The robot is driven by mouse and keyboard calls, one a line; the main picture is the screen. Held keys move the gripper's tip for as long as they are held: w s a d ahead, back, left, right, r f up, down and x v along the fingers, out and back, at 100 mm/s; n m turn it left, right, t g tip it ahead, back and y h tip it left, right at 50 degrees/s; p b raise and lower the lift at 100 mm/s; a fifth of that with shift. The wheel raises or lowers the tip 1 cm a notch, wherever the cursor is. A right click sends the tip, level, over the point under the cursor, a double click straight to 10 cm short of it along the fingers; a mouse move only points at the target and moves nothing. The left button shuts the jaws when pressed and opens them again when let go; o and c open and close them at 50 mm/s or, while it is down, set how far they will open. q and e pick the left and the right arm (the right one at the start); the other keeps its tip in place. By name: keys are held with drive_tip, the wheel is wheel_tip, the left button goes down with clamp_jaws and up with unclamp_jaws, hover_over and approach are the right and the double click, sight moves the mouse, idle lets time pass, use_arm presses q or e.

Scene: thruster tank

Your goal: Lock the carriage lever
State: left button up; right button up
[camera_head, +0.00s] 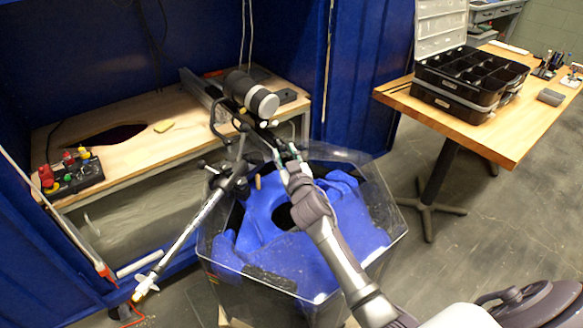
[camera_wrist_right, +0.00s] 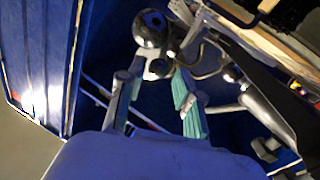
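A black thruster rig with a light round end cap (camera_head: 262,103) sits on a rail at the back bench and overhangs the clear tank. A carriage with dark arms and small knobs (camera_head: 230,170) hangs from it over the tank. I cannot tell which part is the lever. My right gripper (camera_head: 287,154) is beside the carriage, below the round cap. In the right wrist view its two teal-padded fingers (camera_wrist_right: 158,92) stand apart with nothing between them; the dark round body (camera_wrist_right: 151,30) shows beyond. My left gripper is not in view.
The clear tank (camera_head: 380,205) holds blue material below my right arm. A slanted pole with a propeller (camera_head: 185,238) hangs left of the tank. A red-buttoned control box (camera_head: 70,172) is on the bench. A wooden table (camera_head: 505,135) with a black organiser stands at right.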

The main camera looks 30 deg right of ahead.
drive_tip(key=s+a, duration=0.1)
drive_tip(key=s, duration=0.7)
drive_tip(key=shift+s+a, duration=0.3)
drive_tip(key=shift+s, duration=0.1)
drive_tip(key=shift+c, duration=0.3)
